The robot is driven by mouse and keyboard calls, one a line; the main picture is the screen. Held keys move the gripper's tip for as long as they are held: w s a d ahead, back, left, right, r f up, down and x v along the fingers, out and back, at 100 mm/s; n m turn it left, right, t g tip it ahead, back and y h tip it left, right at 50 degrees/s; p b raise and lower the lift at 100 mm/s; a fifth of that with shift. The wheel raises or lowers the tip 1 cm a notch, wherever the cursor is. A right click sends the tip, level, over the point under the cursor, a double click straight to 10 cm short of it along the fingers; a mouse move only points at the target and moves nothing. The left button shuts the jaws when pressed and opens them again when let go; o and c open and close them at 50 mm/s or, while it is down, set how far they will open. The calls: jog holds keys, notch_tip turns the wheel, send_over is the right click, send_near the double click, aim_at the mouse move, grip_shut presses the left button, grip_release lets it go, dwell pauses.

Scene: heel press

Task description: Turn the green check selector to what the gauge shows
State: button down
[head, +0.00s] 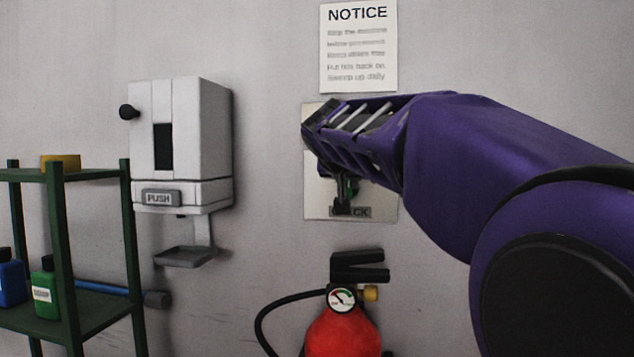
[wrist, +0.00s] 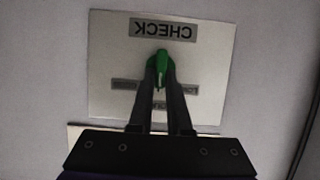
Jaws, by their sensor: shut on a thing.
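The green check selector (wrist: 161,66) stands on a pale plate (wrist: 112,58) on the wall. In the wrist view its label CHECK (wrist: 163,30) is upside down. My gripper (wrist: 160,76) is shut on the selector, one dark finger on each side. Smaller grey labels beside the selector are partly covered by the fingers and too blurred to read surely. In the head view my gripper (head: 345,205) hides most of the selector. The gauge (head: 341,299) sits on the red fire extinguisher (head: 343,334); its dial has red and green parts, but the needle's reading is too small to tell.
A white dispenser (head: 180,130) marked PUSH hangs left of the plate. A green shelf (head: 65,250) with bottles stands at far left. A notice (head: 358,50) is above the plate. The extinguisher's black handle (head: 360,267) sticks out below my gripper.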

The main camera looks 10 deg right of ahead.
jog(key=shift+n, duration=0.3)
jog(key=n+h, duration=0.1)
jog(key=n, duration=0.1)
jog(key=a+n+h, duration=0.1)
jog(key=n+h, duration=0.2)
jog(key=n, duration=0.1)
jog(key=shift+w+a+f+h, duration=0.15)
jog(key=shift+w+f+h, duration=0.1)
jog(key=shift+h, duration=0.05)
dwell(0.3)
jog(key=shift+g, duration=0.3)
jog(key=c, duration=0.9)
grip_release()
jog(key=shift+o, duration=0.2)
jog(key=shift+s, duration=0.1)
